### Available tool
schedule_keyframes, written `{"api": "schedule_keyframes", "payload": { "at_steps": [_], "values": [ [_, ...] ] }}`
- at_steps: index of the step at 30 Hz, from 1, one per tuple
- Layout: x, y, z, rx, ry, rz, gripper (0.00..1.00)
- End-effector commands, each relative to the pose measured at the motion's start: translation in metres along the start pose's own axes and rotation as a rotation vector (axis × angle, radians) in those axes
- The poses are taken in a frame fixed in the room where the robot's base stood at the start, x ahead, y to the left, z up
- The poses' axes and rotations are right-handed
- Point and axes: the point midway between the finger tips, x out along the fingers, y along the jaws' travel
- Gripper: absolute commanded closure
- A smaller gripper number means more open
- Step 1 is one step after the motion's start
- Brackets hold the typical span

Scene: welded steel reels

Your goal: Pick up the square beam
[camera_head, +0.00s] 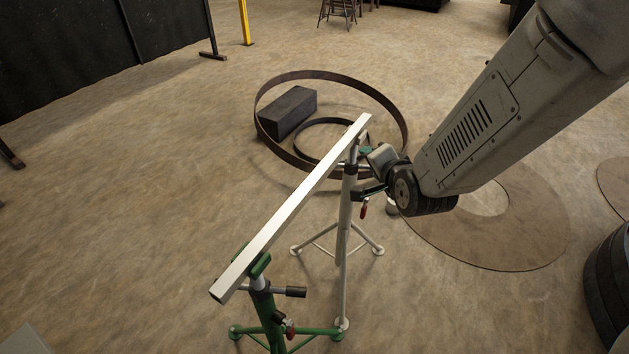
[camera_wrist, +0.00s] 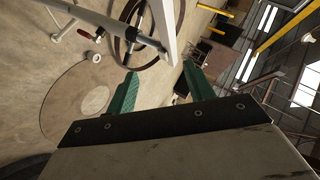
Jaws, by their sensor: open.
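The square beam (camera_head: 295,205) is a long, pale metal bar. It lies across two stands, a green one (camera_head: 262,300) at the near end and a grey-white one (camera_head: 345,225) at the far end. My gripper (camera_head: 367,152) is beside the beam's far end, just right of it, partly hidden by my arm. In the wrist view my gripper (camera_wrist: 158,70) is open, with two green fingers spread and nothing between them. The beam (camera_wrist: 163,22) shows beyond the fingertips, its end lying between them in the picture. I cannot tell the exact gap.
A large steel ring (camera_head: 400,112) stands on the floor behind the beam, with a dark block (camera_head: 287,112) and a smaller ring inside. A flat round plate (camera_head: 520,235) lies at right. Dark reels (camera_head: 608,285) stand at the right edge. Floor left of the beam is clear.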

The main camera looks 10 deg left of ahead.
Motion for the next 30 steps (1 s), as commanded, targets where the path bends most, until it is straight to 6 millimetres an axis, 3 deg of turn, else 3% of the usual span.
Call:
{"api": "schedule_keyframes", "payload": {
  "at_steps": [1, 5, 12, 19, 30],
  "values": [
    [0.013, 0.005, 0.022, 0.043, -0.001, -0.047, 0.47],
    [0.032, 0.008, 0.065, 0.179, 0.010, -0.209, 0.47],
    [0.032, 0.020, 0.122, 0.362, -0.023, -0.439, 0.47],
    [0.031, 0.020, 0.137, 0.421, -0.044, -0.520, 0.47],
    [0.069, -0.006, 0.132, 0.422, -0.043, -0.523, 0.47]
  ]
}}
